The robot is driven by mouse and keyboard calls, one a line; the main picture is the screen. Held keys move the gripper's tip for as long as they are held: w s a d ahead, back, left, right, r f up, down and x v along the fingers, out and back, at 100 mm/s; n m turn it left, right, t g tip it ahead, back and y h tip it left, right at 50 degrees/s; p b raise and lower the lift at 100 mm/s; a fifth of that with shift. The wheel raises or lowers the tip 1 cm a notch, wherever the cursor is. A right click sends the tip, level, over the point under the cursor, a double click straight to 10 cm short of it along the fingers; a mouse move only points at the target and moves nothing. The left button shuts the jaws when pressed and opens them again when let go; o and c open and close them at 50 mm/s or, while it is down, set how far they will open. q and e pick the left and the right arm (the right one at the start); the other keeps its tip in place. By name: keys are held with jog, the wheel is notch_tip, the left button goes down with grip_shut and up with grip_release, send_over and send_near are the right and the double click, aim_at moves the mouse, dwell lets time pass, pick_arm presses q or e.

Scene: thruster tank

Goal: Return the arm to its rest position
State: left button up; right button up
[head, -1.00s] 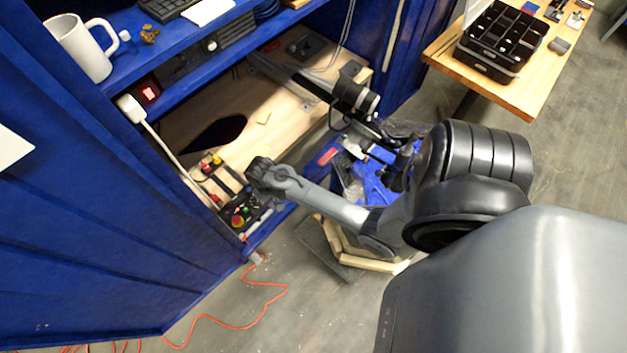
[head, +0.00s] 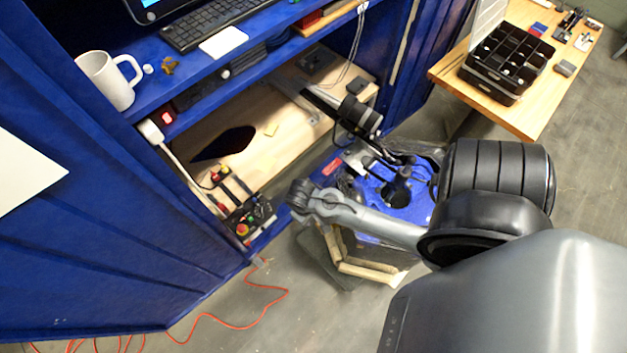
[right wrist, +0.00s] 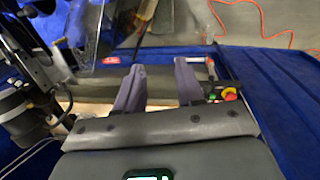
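My right arm (head: 375,225) comes in from the right in the head view. Its grey link reaches left to a dark jointed end (head: 303,200) in front of the lower shelf. The fingers cannot be told apart there. In the right wrist view my right gripper (right wrist: 160,82) has two dark grey fingers, apart, with no held object visible between them. My left gripper is not in view. A blue tank (head: 405,205) in a wooden frame (head: 372,272) stands partly hidden behind the arm.
A control box with a red-yellow button (head: 242,229) sits at the shelf's front edge; the button shows in the wrist view (right wrist: 229,95). A black cylinder (head: 360,113) is near the tank. A white mug (head: 105,80) is on the blue shelf. An orange cable (head: 240,327) lies on open floor.

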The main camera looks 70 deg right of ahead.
jog(key=shift+s+a+r, duration=0.1)
jog(key=shift+s+r, duration=0.05)
jog(key=shift+r, duration=0.1)
dwell(0.3)
jog(key=a+r+n+t+p, duration=0.1)
jog(key=a+r+n+t, duration=0.15)
jog(key=r, duration=0.45)
jog(key=a+r+n+t+y+p, duration=0.1)
jog(key=a+r+p, duration=0.1)
jog(key=a+r, duration=0.35)
jog(key=a+r+n+t+p, duration=0.1)
jog(key=a+r+n, duration=0.1)
jog(key=r, duration=0.6)
notch_tip(320, 180, down, 56)
jog(key=b, duration=5.5)
jog(key=shift+s, duration=0.2)
